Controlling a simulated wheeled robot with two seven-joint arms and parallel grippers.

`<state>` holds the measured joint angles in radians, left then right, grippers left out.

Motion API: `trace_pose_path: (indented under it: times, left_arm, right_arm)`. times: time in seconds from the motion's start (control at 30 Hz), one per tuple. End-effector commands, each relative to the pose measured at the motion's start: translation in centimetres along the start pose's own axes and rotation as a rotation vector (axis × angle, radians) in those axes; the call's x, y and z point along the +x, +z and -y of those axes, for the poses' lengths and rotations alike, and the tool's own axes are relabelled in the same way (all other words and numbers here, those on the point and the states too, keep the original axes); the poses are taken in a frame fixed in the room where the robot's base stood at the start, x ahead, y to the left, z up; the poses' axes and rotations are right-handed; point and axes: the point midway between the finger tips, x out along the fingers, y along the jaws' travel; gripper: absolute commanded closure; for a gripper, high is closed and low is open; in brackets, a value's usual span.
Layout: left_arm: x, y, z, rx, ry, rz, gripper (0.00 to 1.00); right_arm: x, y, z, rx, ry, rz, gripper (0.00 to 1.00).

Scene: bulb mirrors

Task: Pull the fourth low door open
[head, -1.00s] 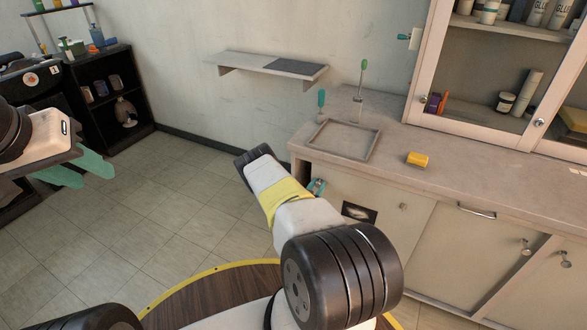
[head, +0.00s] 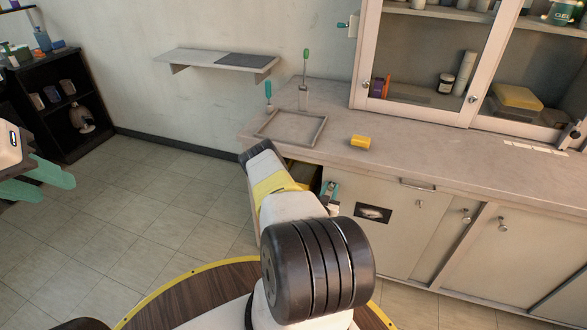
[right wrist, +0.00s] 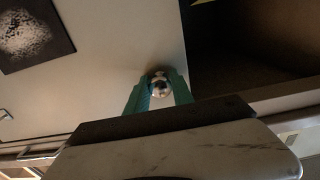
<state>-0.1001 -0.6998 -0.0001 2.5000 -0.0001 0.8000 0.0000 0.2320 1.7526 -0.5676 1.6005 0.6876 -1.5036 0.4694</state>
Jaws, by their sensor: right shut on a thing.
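The low door (head: 341,225) at the left end of the cabinet carries a dark picture (head: 373,213). It stands ajar, with a dark gap at its left edge. My right gripper (head: 332,190) is at this door, mostly hidden by my arm. In the right wrist view, its teal fingers (right wrist: 158,92) are shut on the door's round silver knob (right wrist: 160,84). The dark inside of the cabinet (right wrist: 260,50) shows right of the door there. My left gripper (head: 40,178) is at the left edge of the head view, fingers apart and empty, away from the cabinet.
A wall shelf (head: 215,62) hangs at the back. The floor left of the cabinet is clear.

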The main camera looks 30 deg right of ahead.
Motion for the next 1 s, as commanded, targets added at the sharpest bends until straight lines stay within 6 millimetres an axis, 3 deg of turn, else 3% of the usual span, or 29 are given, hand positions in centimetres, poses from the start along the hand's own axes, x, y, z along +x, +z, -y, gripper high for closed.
trace_pose_path:
  times: [0.2, 0.57, 0.6, 0.7, 1.0]
  left_arm:
    - [0.0, 0.0, 0.0, 0.0, 0.0, 0.0, 0.64]
    - [0.0, 0.0, 0.0, 0.0, 0.0, 0.0, 0.64]
    - [0.0, 0.0, 0.0, 0.0, 0.0, 0.0, 0.64]
    - [0.0, 0.0, 0.0, 0.0, 0.0, 0.0, 0.64]
    - [0.0, 0.0, 0.0, 0.0, 0.0, 0.0, 0.64]
  right_arm:
    - [0.0, 0.0, -1.7, -0.001, 0.001, 0.0, 1.0]
    - [0.0, 0.0, -1.8, -0.001, 0.0, 0.0, 1.0]
    - [0.0, 0.0, -1.8, -0.001, 0.0, 0.0, 0.7]
    - [0.0, 0.0, -1.8, -0.001, -0.001, 0.0, 0.5]
    - [0.0, 0.0, -1.7, 0.0, -0.001, 0.0, 0.5]
